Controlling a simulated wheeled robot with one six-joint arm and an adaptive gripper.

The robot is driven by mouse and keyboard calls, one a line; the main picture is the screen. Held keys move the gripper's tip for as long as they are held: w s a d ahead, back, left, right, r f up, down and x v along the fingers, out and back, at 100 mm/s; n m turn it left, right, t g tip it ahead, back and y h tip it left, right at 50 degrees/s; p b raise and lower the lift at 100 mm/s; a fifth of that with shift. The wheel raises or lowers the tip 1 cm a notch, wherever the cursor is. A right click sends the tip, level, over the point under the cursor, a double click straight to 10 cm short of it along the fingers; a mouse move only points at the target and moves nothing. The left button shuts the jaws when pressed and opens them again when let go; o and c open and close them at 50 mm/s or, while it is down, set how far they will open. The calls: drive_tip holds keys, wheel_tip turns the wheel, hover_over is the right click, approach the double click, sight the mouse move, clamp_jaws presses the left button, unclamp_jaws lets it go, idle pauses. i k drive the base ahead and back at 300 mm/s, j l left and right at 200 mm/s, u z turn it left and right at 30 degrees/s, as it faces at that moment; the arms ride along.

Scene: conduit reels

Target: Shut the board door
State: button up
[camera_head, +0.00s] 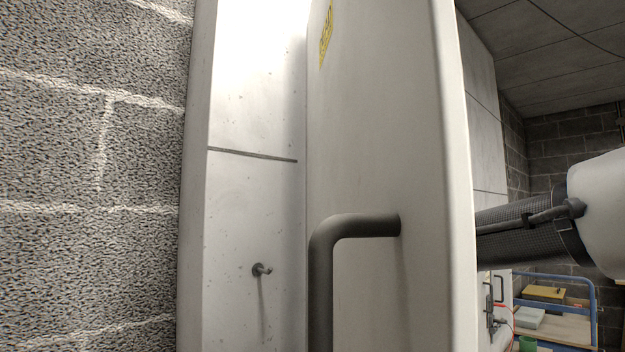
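The white board door (385,140) fills the middle of the head view, seen close up and at a steep angle. It stands out from the pale panel to its left, so it looks open; how far is hard to tell. Its dark bent handle (350,228) is on the face toward me, low in the picture, and runs out of the bottom edge. A yellow label (326,38) is near its top left. My arm comes in from the right and passes behind the door's right edge. My gripper is not visible, and whether it touches the door cannot be seen.
A pale panel (245,210) with a small metal peg (261,270) is left of the door, beside a block wall (85,190). At lower right, a blue-framed cart (594,300) carries a yellow box (543,293) and a pale box (529,317). A green object (528,344) is nearby.

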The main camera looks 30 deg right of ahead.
sight(391, 250)
drive_tip(key=k+j+z, duration=0.2)
drive_tip(key=k+j, duration=0.45)
drive_tip(key=k, duration=0.15)
drive_tip(key=k+j, duration=0.2)
drive_tip(key=j, duration=0.2)
drive_tip(key=k+j, duration=0.25)
drive_tip(key=j+u, duration=0.05)
drive_tip(key=j, duration=0.05)
